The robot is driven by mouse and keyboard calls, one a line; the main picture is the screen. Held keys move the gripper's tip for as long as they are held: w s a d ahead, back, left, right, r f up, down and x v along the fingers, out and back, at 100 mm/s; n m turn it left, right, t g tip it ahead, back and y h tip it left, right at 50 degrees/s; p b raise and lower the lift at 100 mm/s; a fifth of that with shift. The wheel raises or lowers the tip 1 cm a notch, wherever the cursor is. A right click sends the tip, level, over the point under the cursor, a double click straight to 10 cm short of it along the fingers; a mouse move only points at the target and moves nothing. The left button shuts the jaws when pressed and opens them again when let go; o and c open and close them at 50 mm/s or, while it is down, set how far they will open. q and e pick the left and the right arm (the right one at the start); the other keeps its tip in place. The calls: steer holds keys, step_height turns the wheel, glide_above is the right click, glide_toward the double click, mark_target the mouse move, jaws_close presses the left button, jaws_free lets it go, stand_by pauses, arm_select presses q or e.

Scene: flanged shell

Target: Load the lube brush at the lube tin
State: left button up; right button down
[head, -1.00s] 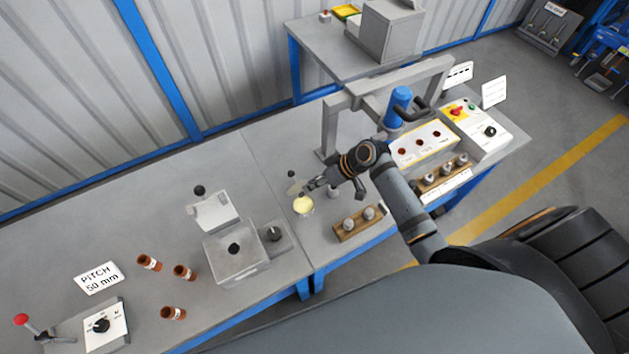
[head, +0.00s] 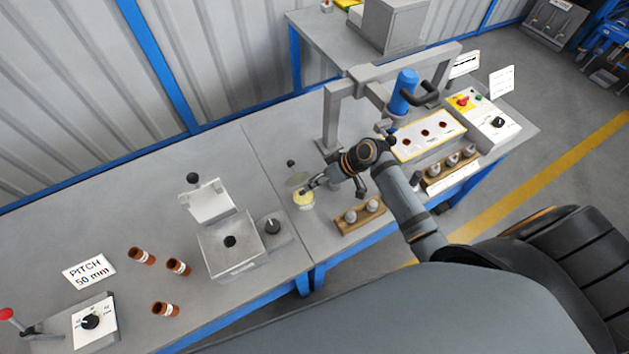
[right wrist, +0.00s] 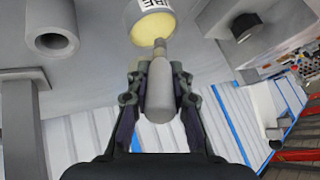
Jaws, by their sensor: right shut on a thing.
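The lube tin (head: 303,199) stands on the bench left of the wooden block, with pale yellow lube inside. It also shows at the top of the right wrist view (right wrist: 150,22), with part of its label visible. My right gripper (head: 312,186) is at the tin. In the right wrist view my right gripper (right wrist: 158,88) is shut on the grey handle of the lube brush (right wrist: 159,85). The brush's narrow end points into the tin's mouth and overlaps the yellow lube; contact is hard to tell. My left gripper is not in view.
A wooden block with grey pieces (head: 360,216) stands close right of the tin. A grey press frame (head: 332,115) with a blue cylinder (head: 403,90) rises behind my arm. A metal box with a raised lid (head: 231,246) is to the left. Brown tubes (head: 178,267) lie farther left.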

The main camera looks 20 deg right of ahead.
steer(key=shift+f+b, duration=0.5)
steer(key=shift+f, duration=0.2)
stand_by(0.6)
steer(key=shift+s, duration=0.1)
stand_by(1.2)
step_height(320, 180, up, 7)
steer(key=p, duration=0.7)
steer(key=shift+r, duration=0.1)
steer(key=shift+f, duration=0.2)
